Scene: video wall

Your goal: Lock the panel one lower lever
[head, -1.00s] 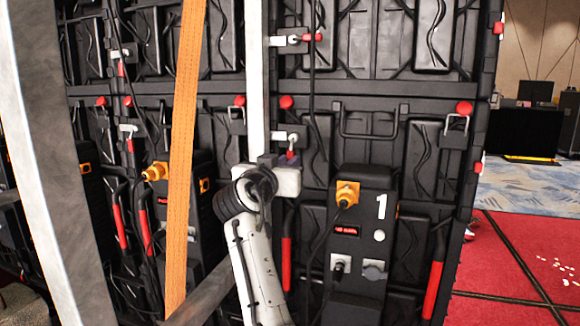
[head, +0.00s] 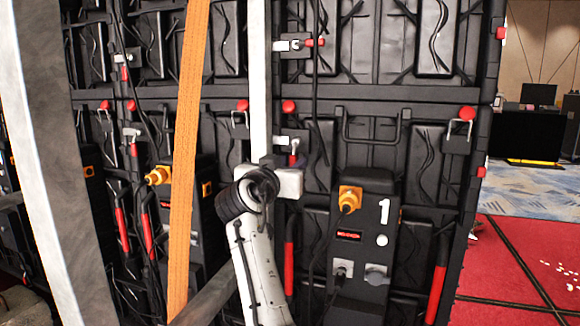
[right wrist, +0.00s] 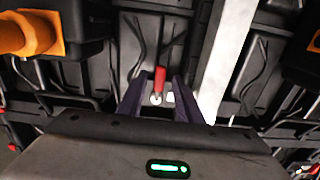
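Panel one (head: 385,165), a dark panel back, has a power box marked 1 (head: 367,225). Its lower lever (head: 294,157) has a red handle hanging down from a white latch at the panel's left edge. My right gripper (head: 290,162) is at this lever, its pale body just below and its dark fingers around it. In the right wrist view, the fingers are apart, and the lever's red handle (right wrist: 159,80) and round white end show between them. I cannot tell if either finger touches it. My left gripper is not in view.
Panel one's upper lever (head: 310,43) sticks out to the right above. A pale upright post (head: 260,80) and an orange strap (head: 188,160) stand close on the left. Black cables hang near the lever. Open red carpet (head: 515,265) lies at right.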

